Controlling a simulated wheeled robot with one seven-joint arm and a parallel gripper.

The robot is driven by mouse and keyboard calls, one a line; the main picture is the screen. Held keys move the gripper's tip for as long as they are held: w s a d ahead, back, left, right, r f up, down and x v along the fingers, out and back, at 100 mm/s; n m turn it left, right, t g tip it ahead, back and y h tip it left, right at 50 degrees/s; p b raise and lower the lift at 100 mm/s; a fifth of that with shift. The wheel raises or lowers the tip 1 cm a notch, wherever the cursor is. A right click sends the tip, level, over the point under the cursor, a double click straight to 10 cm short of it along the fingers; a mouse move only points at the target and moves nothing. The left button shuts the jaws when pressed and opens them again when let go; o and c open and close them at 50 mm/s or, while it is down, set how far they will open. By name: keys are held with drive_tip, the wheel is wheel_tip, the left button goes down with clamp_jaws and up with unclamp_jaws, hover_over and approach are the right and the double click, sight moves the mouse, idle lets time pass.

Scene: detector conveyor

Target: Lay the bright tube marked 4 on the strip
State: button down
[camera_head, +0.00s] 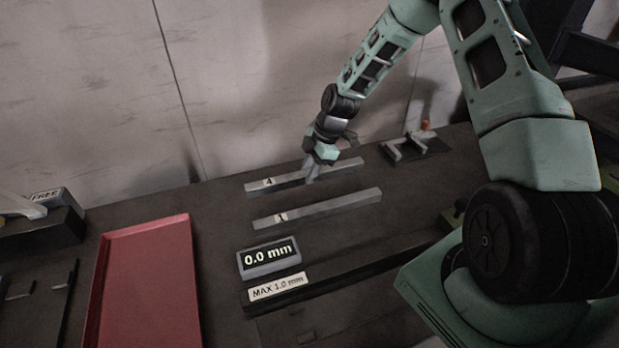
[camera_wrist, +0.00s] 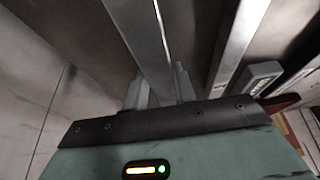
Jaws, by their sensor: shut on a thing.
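The bright metal tube marked 4 (camera_head: 347,168) is at the back of the dark table, its number label near its left end. My gripper (camera_head: 312,172) reaches down to its middle. In the wrist view, the fingers (camera_wrist: 159,92) are shut on either side of the tube (camera_wrist: 147,35). I cannot tell whether the tube touches the table. A long dark strip (camera_head: 365,266) lies at the front, with a "MAX 1.0 mm" label at its left end; nothing visible lies on it.
A second bright tube (camera_head: 335,206) lies between tube 4 and the strip; its mark is small. A display (camera_head: 269,258) reads 0.0 mm. A red tray (camera_head: 146,290) is at the left. A dark fixture (camera_head: 416,147) stands at the back right, near the wall.

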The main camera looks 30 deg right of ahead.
drive_tip(key=shift+f, duration=1.5)
drive_tip(key=shift+f, duration=0.1)
drive_tip(key=c, duration=1.1)
unclamp_jaws()
